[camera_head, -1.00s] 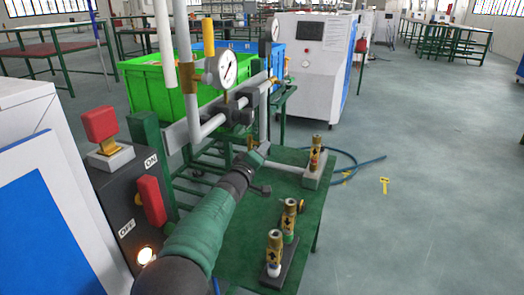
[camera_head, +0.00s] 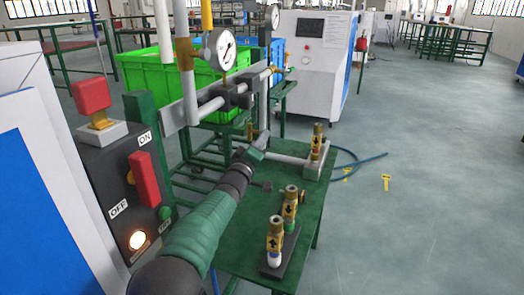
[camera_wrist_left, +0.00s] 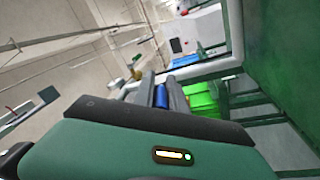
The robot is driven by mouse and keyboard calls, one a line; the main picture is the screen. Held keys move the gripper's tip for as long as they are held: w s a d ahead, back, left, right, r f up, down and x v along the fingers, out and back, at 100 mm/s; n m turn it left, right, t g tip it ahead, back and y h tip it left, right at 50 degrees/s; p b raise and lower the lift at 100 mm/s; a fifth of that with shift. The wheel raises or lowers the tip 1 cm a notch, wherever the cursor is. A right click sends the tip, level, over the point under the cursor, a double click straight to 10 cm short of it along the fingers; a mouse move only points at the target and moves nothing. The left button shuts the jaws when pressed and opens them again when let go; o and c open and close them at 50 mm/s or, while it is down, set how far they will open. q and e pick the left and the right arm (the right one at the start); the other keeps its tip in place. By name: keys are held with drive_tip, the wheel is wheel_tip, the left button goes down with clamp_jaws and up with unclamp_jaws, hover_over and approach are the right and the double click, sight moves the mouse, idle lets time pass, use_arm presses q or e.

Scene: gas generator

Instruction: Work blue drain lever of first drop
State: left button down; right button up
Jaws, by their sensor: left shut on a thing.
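My left gripper (camera_head: 256,148) is at the far end of my green arm, low beside the grey pipe above the green bench. In the left wrist view, its dark fingers (camera_wrist_left: 160,95) are closed around a blue piece (camera_wrist_left: 160,97), which looks like the blue drain lever. The lever's pivot and valve body are hidden. In the head view the gripper covers the blue piece. The grey pipe assembly with a white pressure gauge (camera_head: 218,45) stands behind and left of the gripper. My right gripper is not in view.
A control box with a red knob (camera_head: 91,96) and red switch (camera_head: 145,179) stands close at left. Brass valves (camera_head: 275,234) stand on the green bench (camera_head: 240,262), right of my arm. A green crate (camera_head: 150,72) is behind the pipes. Open floor lies right.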

use_arm(q)
drive_tip(key=t+b, duration=0.1)
drive_tip(key=f+t+h+b, duration=0.1)
drive_tip(key=t, duration=0.1)
drive_tip(key=shift+w+d+f+b, duration=0.1)
drive_tip(key=shift+w+f+b, duration=0.05)
drive_tip(key=shift+b, duration=0.25)
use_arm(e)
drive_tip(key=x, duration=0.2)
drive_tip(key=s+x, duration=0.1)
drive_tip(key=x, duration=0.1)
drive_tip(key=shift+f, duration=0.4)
use_arm(q)
drive_tip(key=c, duration=1.4)
unclamp_jaws()
drive_tip(key=shift+o, duration=0.2)
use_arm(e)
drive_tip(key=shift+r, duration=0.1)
